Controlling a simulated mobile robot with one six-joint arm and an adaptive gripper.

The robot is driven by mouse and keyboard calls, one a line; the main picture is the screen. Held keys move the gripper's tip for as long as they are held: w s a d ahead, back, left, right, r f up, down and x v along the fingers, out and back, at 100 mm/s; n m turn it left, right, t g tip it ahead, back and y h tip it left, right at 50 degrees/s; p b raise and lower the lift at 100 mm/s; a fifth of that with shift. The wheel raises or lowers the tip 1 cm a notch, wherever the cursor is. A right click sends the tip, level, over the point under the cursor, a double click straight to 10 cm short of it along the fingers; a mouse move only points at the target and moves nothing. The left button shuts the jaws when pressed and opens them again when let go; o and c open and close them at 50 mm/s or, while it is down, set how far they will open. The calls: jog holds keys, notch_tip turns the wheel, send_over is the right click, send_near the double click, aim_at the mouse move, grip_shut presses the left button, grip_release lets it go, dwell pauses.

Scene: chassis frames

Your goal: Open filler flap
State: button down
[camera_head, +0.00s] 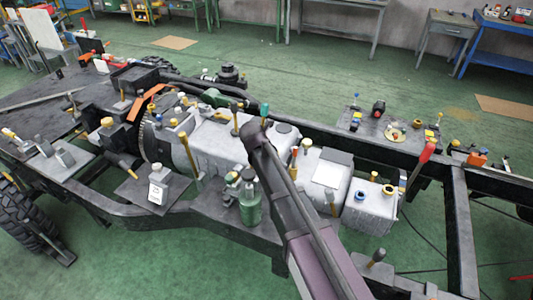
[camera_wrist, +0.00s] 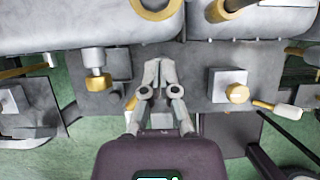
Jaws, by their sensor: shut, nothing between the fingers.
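In the wrist view my gripper (camera_wrist: 158,65) has its two grey fingers together, with nothing between them. It is over a grey plate (camera_wrist: 190,95), just below the gap between two large grey tanks. A grey square block (camera_wrist: 225,80) with a brass knob (camera_wrist: 238,93) is right of the fingers. A dark square piece (camera_wrist: 118,65) and a brass cylinder (camera_wrist: 97,82) are to the left. I cannot tell which part is the filler flap. In the head view my arm crosses the chassis and my fingers cannot be made out.
A pale tank (camera_head: 372,212) with blue and yellow caps stands right of my arm in the head view. A green bottle (camera_head: 249,207) stands left of it. A red-handled lever (camera_head: 424,158) rises at the right. Dark frame rails (camera_head: 400,158) surround crowded parts; green floor (camera_head: 290,65) lies beyond.

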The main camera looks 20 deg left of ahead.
jog(key=s+r+p, duration=0.2)
jog(key=s, duration=0.1)
jog(key=shift+s+a+r, duration=0.2)
jog(key=shift+s+r, duration=0.05)
jog(key=shift+r, duration=0.1)
